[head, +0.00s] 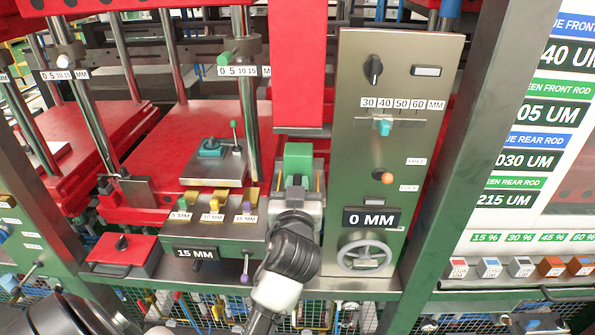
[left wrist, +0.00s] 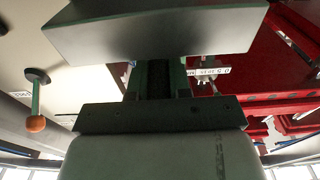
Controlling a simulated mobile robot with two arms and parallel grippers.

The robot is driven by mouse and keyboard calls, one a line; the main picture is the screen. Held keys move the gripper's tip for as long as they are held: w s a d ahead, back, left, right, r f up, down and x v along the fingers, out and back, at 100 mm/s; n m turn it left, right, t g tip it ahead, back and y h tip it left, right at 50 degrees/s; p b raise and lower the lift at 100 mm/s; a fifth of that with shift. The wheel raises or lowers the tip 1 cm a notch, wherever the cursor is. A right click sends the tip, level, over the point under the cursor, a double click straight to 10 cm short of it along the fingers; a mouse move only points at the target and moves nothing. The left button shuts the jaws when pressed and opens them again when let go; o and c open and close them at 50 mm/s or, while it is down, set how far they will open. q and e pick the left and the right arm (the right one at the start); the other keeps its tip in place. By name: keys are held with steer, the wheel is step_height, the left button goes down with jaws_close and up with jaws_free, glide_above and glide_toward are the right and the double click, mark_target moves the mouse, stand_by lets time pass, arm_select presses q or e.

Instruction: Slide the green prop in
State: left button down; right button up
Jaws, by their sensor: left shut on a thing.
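The green prop (head: 298,156) is an upright green block in a grey, yellow-edged guide (head: 312,208), below the lower end of a red column (head: 297,70). In the head view its top shows just below the column end; I cannot tell how far it is under it. My left gripper (head: 294,203) reaches it from the front and is shut on its near part, which the gripper and wrist hide. In the left wrist view dark green parts of the prop (left wrist: 155,80) show beyond the dark gripper front (left wrist: 160,115). My right gripper is not in view.
A steel control panel (head: 395,140) with an orange-tipped lever (head: 386,177), a "0 MM" display and a handwheel (head: 366,256) stands close to the right. Red plates (head: 190,140) and steel columns are at left. Small knobs marked 5, 10 and 15 MM are left of the guide.

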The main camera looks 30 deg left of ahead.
arm_select(q)
steer(key=shift+r, duration=0.1)
steer(key=shift+s+d, duration=0.15)
stand_by(0.3)
steer(key=shift+s+d, duration=0.25)
steer(key=shift+s, duration=0.2)
steer(key=shift+s+d, duration=0.15)
steer(key=shift+s, duration=0.15)
steer(key=shift+s+d+b, duration=0.2)
steer(key=shift+s+b, duration=0.1)
steer(key=shift+v, duration=0.85)
steer(key=c, duration=1)
jaws_free()
steer(key=shift+o, duration=0.2)
